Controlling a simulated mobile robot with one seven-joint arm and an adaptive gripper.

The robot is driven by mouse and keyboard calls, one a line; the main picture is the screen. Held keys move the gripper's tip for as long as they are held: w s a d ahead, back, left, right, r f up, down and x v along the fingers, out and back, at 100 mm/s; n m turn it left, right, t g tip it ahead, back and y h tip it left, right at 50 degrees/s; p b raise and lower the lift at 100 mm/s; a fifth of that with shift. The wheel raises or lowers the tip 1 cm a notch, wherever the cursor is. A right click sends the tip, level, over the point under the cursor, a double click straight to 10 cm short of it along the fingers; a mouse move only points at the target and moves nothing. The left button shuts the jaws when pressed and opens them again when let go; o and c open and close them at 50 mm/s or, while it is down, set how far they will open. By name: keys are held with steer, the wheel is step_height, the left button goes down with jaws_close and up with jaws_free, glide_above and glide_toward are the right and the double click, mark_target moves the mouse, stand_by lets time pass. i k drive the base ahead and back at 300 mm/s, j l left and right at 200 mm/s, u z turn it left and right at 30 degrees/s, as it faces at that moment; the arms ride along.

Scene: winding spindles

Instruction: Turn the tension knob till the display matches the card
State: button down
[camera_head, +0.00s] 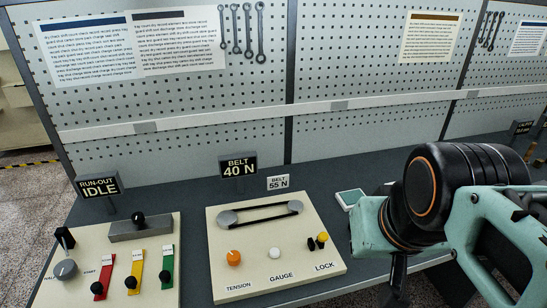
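The tension knob (233,258) is orange and sits above the word TENSION on the cream belt panel (215,284). The black display (238,165) behind the panel reads BELT 40 N. The small white card (278,183) to its right reads BELT 55 N. The two readings differ. A dark belt (262,213) runs between two grey pulleys at the panel's top. My gripper, seemingly the dark part (398,268) below my teal and black arm at the right, is mostly hidden. It is apart from the knob, and its fingers cannot be made out.
The panel also has a white GAUGE button (275,253) and a yellow and black LOCK switch (321,240). A run-out panel (55,292) with coloured levers stands at left, its display (98,185) reading IDLE. A small pale device (350,198) lies near my arm. A pegboard rises behind.

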mark_target(234, 258)
steer(key=j+u, duration=0.6)
steer(key=l+u, duration=0.2)
steer(key=k+l+u, duration=0.15)
steer(key=l, duration=0.2)
steer(key=i+l, duration=0.15)
steer(key=l, duration=0.2)
steer(key=i+j+u, duration=0.2)
steer(key=k+l, duration=0.05)
steer(key=l, duration=0.05)
